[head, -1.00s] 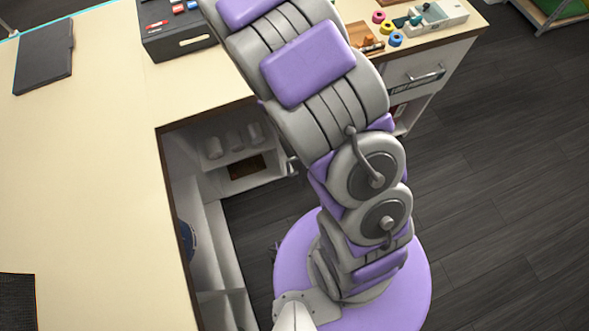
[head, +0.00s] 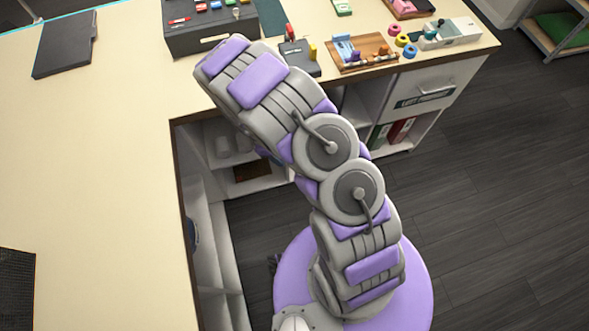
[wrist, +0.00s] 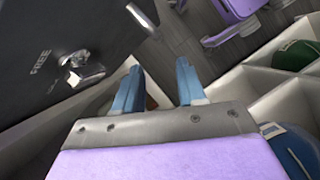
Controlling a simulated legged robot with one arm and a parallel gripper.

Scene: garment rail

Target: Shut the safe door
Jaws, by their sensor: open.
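In the wrist view a dark panel marked FREE (wrist: 45,75), which looks like the safe door, fills the upper left. It carries a silver lock or knob with a pale tab (wrist: 75,68). A silver bar-like handle (wrist: 140,17) shows near its upper right edge. My gripper (wrist: 158,84) is open, its two blue fingers apart with nothing seen held between them. It is to the right of the panel, and contact with it cannot be seen. The head view shows neither the gripper nor the door; the safe's body is not clearly visible.
Pale shelf walls (wrist: 255,92) stand right of the gripper, with a green item (wrist: 296,54) and a blue item (wrist: 292,150) in compartments. The desk (head: 100,150) carries a dark organiser (head: 210,32) and a wooden tray (head: 345,65). Open floor (head: 490,180) lies to the right.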

